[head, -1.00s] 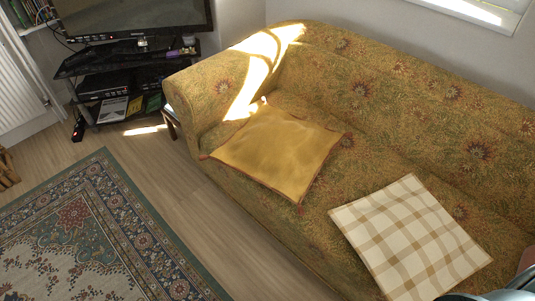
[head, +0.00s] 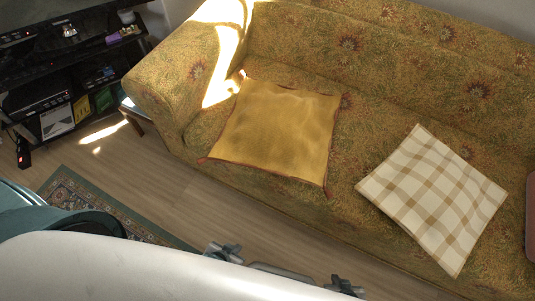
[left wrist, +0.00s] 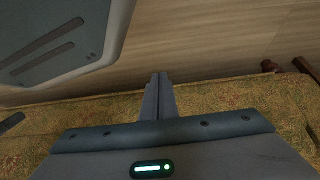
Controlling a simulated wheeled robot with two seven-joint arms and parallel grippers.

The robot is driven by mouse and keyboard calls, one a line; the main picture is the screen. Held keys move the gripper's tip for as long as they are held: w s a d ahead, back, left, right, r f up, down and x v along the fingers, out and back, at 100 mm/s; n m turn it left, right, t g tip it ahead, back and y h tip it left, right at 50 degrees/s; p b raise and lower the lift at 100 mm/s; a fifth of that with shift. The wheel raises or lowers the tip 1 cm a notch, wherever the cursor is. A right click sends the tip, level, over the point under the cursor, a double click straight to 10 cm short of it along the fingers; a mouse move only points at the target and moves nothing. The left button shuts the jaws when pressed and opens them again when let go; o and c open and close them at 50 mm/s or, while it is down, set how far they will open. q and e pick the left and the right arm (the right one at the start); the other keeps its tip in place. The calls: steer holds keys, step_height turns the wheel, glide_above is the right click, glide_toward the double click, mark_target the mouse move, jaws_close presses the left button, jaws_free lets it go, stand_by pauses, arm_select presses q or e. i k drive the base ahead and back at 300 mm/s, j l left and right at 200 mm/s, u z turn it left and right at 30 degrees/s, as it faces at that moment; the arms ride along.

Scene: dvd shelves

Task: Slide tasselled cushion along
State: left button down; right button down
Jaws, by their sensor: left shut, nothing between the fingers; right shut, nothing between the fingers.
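The gold cushion (head: 275,132), with dark reddish edging and small tassels at its corners, lies flat on the sofa seat near the left armrest in the head view. My left arm crosses the lower left of that view, below the cushion and apart from it. In the left wrist view my left gripper (left wrist: 159,78) is shut and empty, its fingers reaching past the sofa edge over the floor. The cushion is not clearly visible there. I cannot make out my right gripper in either view.
The patterned sofa (head: 370,95) fills the upper right, with a checked cushion (head: 435,198) to the right of the gold one and clear seat between them. A black TV stand (head: 75,85) is at left. A rug (head: 105,212) lies on the wooden floor, partly hidden by my arm.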

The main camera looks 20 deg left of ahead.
mark_target(289, 132)
steer(key=j+z, duration=0.45)
steer(key=j, duration=0.25)
steer(key=j+z, duration=0.45)
steer(key=j, duration=0.25)
